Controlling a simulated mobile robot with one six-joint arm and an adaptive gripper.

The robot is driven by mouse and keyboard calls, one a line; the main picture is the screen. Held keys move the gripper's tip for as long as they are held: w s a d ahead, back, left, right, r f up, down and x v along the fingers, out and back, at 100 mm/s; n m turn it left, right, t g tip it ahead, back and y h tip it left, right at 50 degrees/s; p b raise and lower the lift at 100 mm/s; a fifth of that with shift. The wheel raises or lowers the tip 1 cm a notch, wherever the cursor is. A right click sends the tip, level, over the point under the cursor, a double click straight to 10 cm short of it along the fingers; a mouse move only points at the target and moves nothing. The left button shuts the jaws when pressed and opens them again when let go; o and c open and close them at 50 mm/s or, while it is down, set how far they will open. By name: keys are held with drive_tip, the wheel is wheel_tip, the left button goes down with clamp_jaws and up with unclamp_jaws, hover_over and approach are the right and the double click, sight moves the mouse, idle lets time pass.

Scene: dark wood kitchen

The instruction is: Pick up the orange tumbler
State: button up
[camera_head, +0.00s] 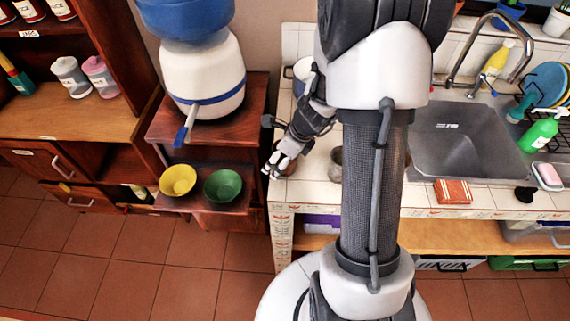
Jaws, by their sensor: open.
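My gripper (275,169) is open, with white fingertips pointing down at the left end of the tiled counter. A small orange-brown thing (291,170) shows only in part, right beside and behind the fingers. It may be the orange tumbler, but the gripper hides most of it. I cannot tell whether the fingers touch it or are around it. No other orange tumbler shows clearly.
A grey cup (336,164) stands on the counter, partly behind my arm column. A white pot (303,72) stands farther back. The sink (460,140) and an orange-brown sponge-like block (453,191) are at right. Yellow (177,180) and green (223,185) bowls sit on a lower shelf left.

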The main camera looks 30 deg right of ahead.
drive_tip(key=shift+r, duration=0.1)
drive_tip(key=c, duration=1.2)
